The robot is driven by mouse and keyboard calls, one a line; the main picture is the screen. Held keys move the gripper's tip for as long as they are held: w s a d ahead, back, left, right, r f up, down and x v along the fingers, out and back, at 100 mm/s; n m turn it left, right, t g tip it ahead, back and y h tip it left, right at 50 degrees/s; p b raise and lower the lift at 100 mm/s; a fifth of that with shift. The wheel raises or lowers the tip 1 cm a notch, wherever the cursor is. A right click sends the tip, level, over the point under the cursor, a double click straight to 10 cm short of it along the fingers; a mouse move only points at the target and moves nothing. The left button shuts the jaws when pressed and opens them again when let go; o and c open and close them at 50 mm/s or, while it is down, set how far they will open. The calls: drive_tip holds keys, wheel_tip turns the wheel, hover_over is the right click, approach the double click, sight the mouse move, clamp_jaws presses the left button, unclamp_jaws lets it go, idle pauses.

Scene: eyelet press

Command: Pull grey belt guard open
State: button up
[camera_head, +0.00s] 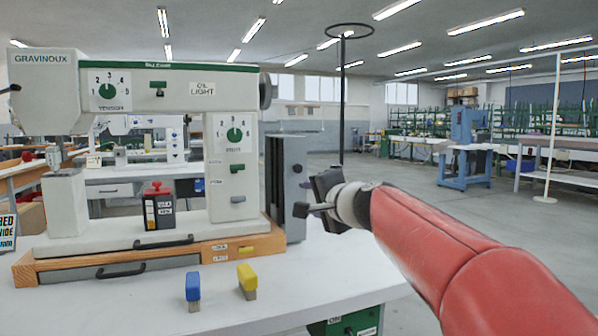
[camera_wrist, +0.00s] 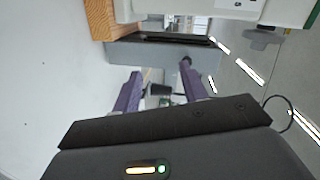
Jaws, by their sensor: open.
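The grey belt guard (camera_head: 290,185) is an upright grey box at the right end of the white sewing machine (camera_head: 140,95). A small dark knob (camera_head: 298,168) is on its right face. My gripper (camera_head: 308,209) is just right of the guard, lower than the knob in the head view. In the wrist view my gripper (camera_wrist: 158,77) shows two purple fingers spread apart with nothing held between them. The guard (camera_wrist: 150,53) lies ahead of the fingertips there. Whether a fingertip touches it, I cannot tell.
The machine stands on a wooden base (camera_head: 245,247) on a white table (camera_head: 330,265). A blue-topped piece (camera_head: 193,286), a yellow-topped piece (camera_head: 247,278) and a red-and-black box (camera_head: 158,207) are nearby. A dark pole (camera_head: 342,95) rises behind. Open floor lies to the right.

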sight(299, 170)
drive_tip(key=w+r+m+p, duration=0.1)
drive_tip(key=w, duration=0.3)
drive_tip(key=w+a+r+m+t+p, duration=0.1)
drive_tip(key=w, duration=0.3)
drive_tip(key=w+r+m+t+p, duration=0.1)
drive_tip(key=w+r, duration=0.1)
drive_tip(key=w, duration=0.3)
drive_tip(key=shift+a+m+h, duration=0.15)
drive_tip(key=shift+m+h, duration=0.25)
drive_tip(key=shift+w+a+f, duration=0.1)
drive_tip(key=shift+w+a, duration=0.05)
drive_tip(key=shift+w, duration=0.35)
clamp_jaws()
